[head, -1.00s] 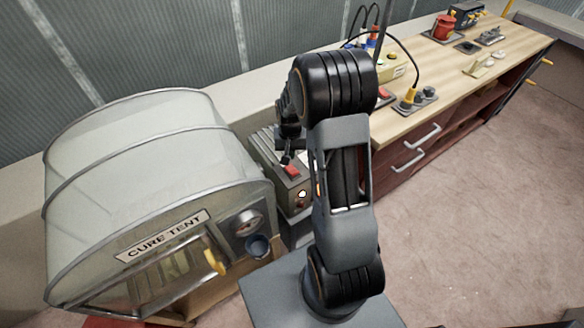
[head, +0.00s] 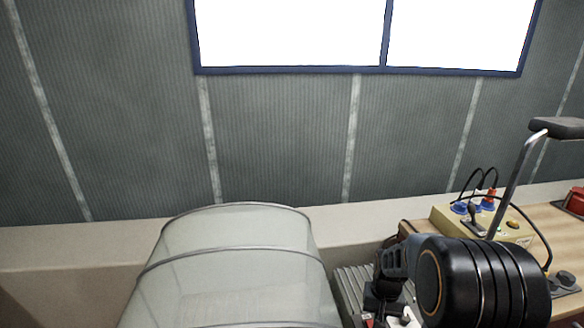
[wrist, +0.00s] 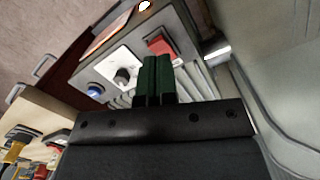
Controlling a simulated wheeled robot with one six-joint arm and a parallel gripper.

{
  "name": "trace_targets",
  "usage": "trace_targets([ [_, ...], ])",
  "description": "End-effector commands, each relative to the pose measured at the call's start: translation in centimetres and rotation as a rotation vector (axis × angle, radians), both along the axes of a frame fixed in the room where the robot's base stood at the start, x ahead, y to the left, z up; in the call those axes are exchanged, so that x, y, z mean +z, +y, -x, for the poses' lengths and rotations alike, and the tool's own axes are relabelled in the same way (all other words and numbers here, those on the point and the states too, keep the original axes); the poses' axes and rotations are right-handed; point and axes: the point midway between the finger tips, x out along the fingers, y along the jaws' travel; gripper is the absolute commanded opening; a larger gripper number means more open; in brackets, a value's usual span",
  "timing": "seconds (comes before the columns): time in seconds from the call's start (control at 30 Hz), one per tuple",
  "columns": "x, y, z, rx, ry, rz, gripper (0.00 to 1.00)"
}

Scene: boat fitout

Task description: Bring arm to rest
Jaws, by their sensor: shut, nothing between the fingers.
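My gripper (wrist: 153,80) shows in the wrist view as two dark green fingers pressed together with nothing between them. It points over a grey control box (wrist: 105,72) with a red switch (wrist: 160,46), a black knob and a blue button. I cannot tell whether the fingertips touch the box. In the head view my arm (head: 470,280) enters at the bottom right, bent, with its wrist low beside the cure tent (head: 230,265). The fingertips are not clear there.
The cure tent stands close to the left of my arm. A yellow box (head: 512,232) with cables and plugs sits on the wooden bench (head: 545,216) at right. A lamp-like arm (head: 515,180) rises over it. Behind are a ledge, a ribbed wall and a bright window (head: 290,32).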

Motion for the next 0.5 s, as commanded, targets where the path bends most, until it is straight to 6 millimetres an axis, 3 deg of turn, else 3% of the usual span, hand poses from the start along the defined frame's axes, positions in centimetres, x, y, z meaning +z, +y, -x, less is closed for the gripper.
trace_targets([
  [0.03,1.9,0.8,1.0,0.029,-0.022,0.004,0.0],
  [0.2,7.3,3.2,4.8,0.13,-0.106,0.018,0.0],
  [0.5,13.4,6.2,9.8,0.248,-0.309,0.049,0.0],
])
